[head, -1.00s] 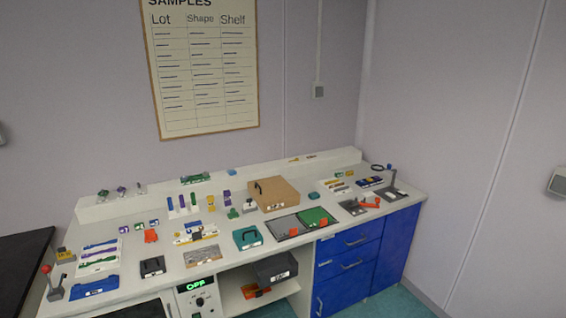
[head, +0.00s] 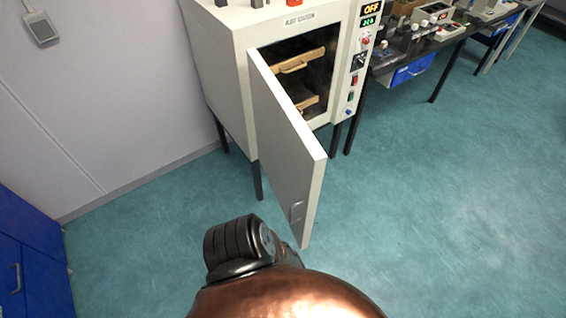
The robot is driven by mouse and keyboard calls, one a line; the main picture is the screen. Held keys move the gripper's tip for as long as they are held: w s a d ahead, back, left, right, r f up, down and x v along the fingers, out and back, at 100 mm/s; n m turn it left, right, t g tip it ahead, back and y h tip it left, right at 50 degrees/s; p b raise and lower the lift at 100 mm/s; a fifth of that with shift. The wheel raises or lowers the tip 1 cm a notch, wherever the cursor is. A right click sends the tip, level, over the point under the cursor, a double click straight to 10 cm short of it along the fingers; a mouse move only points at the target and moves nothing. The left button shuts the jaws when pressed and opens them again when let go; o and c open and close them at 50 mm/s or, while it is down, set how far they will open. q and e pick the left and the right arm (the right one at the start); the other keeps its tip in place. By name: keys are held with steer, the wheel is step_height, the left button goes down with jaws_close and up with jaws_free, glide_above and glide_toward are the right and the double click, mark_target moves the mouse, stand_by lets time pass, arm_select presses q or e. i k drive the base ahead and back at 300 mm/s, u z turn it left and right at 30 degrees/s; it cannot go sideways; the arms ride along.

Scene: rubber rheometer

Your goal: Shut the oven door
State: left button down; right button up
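The white oven (head: 222,60) stands on dark legs against the wall at the upper middle of the head view. Its door (head: 285,150) is swung wide open toward me. Inside the dark chamber are two wooden-coloured drawers or trays, an upper one (head: 297,63) and a lower one (head: 308,104). A copper and black part of my own arm covers the bottom middle, close below the door. Neither gripper shows.
A control panel (head: 357,70) with lit displays, one reading OFF, is right of the opening. A dark bench (head: 425,52) with instruments and a blue drawer stands at upper right. Blue cabinets (head: 28,255) are at left. The green floor (head: 450,210) right of the door is clear.

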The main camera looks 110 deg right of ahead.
mark_target(292, 162)
steer(key=z, duration=3.45)
steer(key=i, duration=0.5)
steer(key=u, duration=1.05)
steer(key=k, duration=0.85)
steer(key=z, duration=0.05)
